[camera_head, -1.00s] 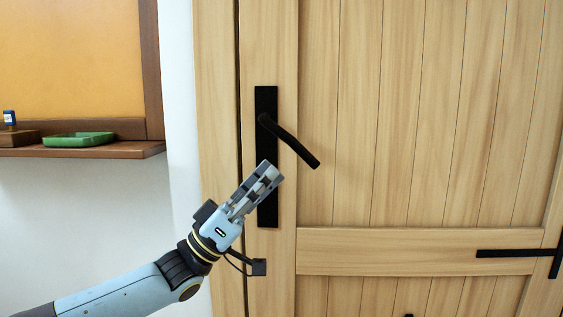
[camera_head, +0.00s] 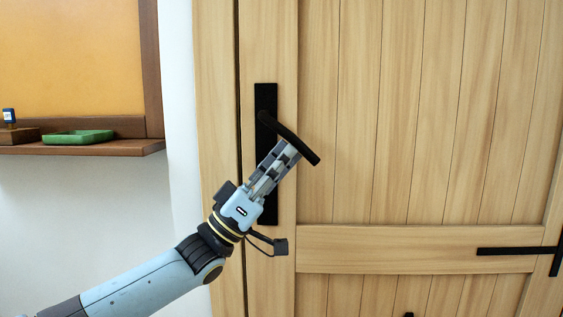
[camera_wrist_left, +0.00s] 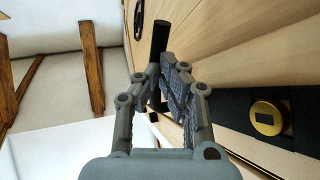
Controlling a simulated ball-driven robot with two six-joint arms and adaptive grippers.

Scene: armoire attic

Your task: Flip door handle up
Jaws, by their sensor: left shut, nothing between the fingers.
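The black door handle (camera_head: 293,140) slants down to the right from its black plate (camera_head: 266,98) on the wooden door (camera_head: 400,120). My left gripper (camera_head: 289,150) is shut and empty, with its fingertips just below the handle's bar in the head view. Whether they touch it I cannot tell. In the left wrist view the dark handle bar (camera_wrist_left: 160,42) rises beyond the fingertips (camera_wrist_left: 165,72), and the plate (camera_wrist_left: 235,108) lies at the right. The gripper hides part of the plate in the head view. My right gripper is not in view.
A black hinge strap (camera_head: 515,252) is at the door's lower right. The space before the door's right side is clear.

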